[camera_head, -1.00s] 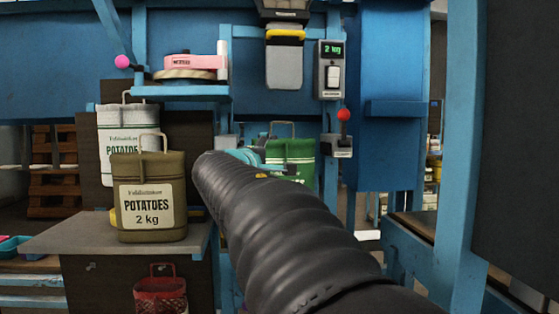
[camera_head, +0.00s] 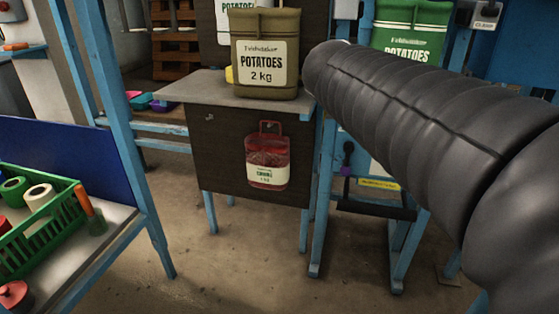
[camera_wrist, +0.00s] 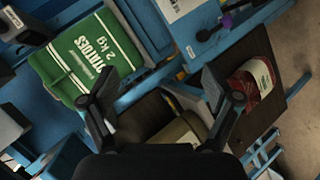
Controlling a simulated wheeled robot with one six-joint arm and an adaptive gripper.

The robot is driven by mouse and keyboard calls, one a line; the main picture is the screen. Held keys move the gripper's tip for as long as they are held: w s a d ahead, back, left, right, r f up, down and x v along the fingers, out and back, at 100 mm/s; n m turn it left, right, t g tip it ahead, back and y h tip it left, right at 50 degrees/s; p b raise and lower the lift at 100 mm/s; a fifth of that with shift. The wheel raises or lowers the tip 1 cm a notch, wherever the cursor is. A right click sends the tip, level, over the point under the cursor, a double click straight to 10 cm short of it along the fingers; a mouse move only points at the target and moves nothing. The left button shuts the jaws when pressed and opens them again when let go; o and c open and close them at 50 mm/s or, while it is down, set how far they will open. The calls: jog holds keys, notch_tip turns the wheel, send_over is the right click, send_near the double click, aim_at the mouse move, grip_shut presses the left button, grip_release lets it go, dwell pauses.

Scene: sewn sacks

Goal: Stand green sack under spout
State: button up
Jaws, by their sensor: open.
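The green potato sack (camera_head: 412,28) stands upright at the upper right of the head view, its top cut off by the frame and its lower part behind my black-sleeved arm. In the wrist view the green sack (camera_wrist: 84,62) is at upper left, with its "2 kg" label side showing. My gripper (camera_wrist: 160,85) is open and empty, with the sack beyond and to the left of its fingers. The head view does not show my gripper, hidden behind the sleeve. No spout can be made out in the current views.
A brown potato sack (camera_head: 264,50) stands on a grey-topped table (camera_head: 190,88). A red sack (camera_head: 268,160) hangs on its front panel. A pale sack (camera_head: 222,22) is behind. A green crate (camera_head: 40,235) with rolls is at left. Floor (camera_head: 230,270) before the table is clear.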

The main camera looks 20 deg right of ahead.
jog(key=s+a+f+m+g+y, duration=0.1)
jog(key=s+a+f+y, duration=0.3)
jog(key=s+a+f, duration=0.3)
jog(key=s+a+f+m+y, duration=0.2)
jog(key=s+a+f+y, duration=0.3)
jog(key=s+a+f, duration=0.3)
notch_tip(320, 180, down, 5)
jog(key=a, duration=0.3)
jog(key=shift+s+f+g, duration=0.15)
jog(key=shift+s+g, duration=0.05)
jog(key=shift+g, duration=0.2)
jog(key=shift+r+p, duration=0.45)
